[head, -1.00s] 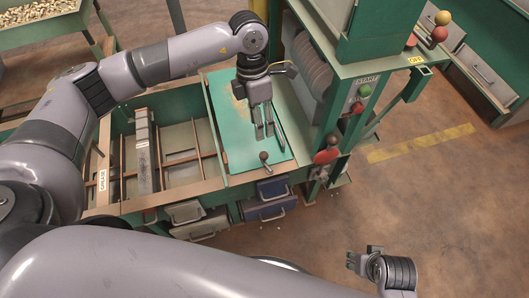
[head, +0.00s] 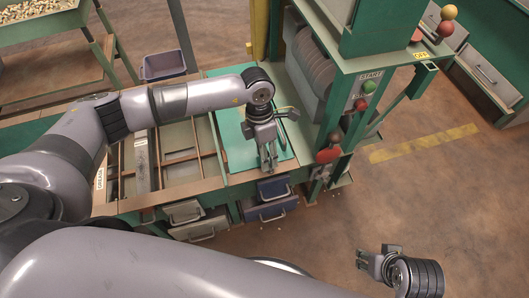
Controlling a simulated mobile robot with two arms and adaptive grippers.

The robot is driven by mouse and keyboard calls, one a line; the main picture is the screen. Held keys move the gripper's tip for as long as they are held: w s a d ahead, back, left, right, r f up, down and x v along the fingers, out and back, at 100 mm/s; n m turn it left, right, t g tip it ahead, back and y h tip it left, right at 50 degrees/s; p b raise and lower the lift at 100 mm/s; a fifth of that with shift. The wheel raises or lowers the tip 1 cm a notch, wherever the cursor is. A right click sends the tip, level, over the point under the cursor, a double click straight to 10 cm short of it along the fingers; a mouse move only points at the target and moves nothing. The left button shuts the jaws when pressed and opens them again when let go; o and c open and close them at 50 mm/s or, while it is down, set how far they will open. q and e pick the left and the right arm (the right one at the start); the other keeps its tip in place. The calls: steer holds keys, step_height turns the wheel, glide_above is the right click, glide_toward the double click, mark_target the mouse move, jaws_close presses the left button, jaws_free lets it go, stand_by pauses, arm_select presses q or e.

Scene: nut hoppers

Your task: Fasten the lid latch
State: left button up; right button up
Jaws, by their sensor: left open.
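The teal lid (head: 232,137) lies flat over the right end of the divided hopper bench. My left arm and gripper now cover much of it. The small dark-knobbed latch lever at the lid's front edge is hidden behind my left gripper. My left gripper (head: 269,168) points down over the front edge of the lid with its fingers apart. I cannot tell whether it touches the lever. My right gripper (head: 361,260) hangs low at the bottom right, over the floor and away from the bench. Its finger gap is too small to judge.
Right of the lid stands the green machine with its START panel (head: 371,77) and a red knob (head: 328,155) close to my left gripper. Open compartments (head: 180,140) lie left of the lid. Drawers (head: 270,208) project below the front edge. The floor at right is clear.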

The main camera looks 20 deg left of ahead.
arm_select(q)
steer(key=shift+c, duration=0.2)
jaws_close()
arm_select(e)
steer(key=shift+f, duration=0.1)
arm_select(q)
steer(key=shift+w+d+f+m+b, duration=0.15)
steer(key=shift+w+m+b, duration=0.05)
steer(key=shift+m+b, duration=0.55)
steer(key=shift+w+d+m+y+b, duration=0.15)
steer(key=shift+m+b, duration=0.15)
steer(key=shift+m, duration=0.2)
steer(key=shift+d+m+y+b, duration=0.15)
steer(key=shift+m+b, duration=0.1)
steer(key=shift+m, duration=0.2)
steer(key=shift+a+r+m, duration=0.1)
steer(key=shift+r+m, duration=0.1)
steer(key=shift+m, duration=0.1)
arm_select(e)
steer(key=shift+s+v, duration=0.2)
steer(key=shift+v, duration=0.9)
steer(key=shift+d, duration=0.1)
arm_select(q)
steer(key=shift+o, duration=0.2)
jaws_free()
